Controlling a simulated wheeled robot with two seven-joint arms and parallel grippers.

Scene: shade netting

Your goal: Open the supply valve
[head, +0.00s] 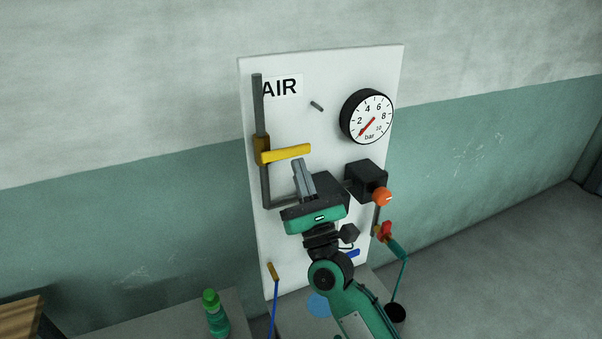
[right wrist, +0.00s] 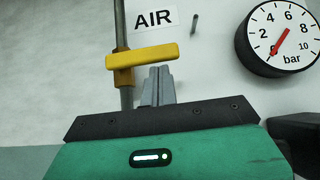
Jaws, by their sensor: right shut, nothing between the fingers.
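The supply valve's yellow lever (head: 286,153) sits on a grey vertical pipe (head: 260,105) at the left of a white panel. The lever lies crosswise to the pipe, pointing right. It also shows in the right wrist view (right wrist: 145,56). My right gripper (head: 299,163) is shut and empty, its fingers pointing up just below the lever's right part. In the right wrist view its fingertips (right wrist: 158,72) are close to the lever's lower edge; I cannot tell whether they touch. My left gripper is not in view.
The panel (head: 330,70) bears an AIR label (head: 281,87), a pressure gauge (head: 367,116) with its red needle low, a peg (head: 316,106), and a black box with an orange knob (head: 381,196). A green bottle (head: 215,313) stands at lower left. A red-and-green fitting (head: 388,233) hangs at right.

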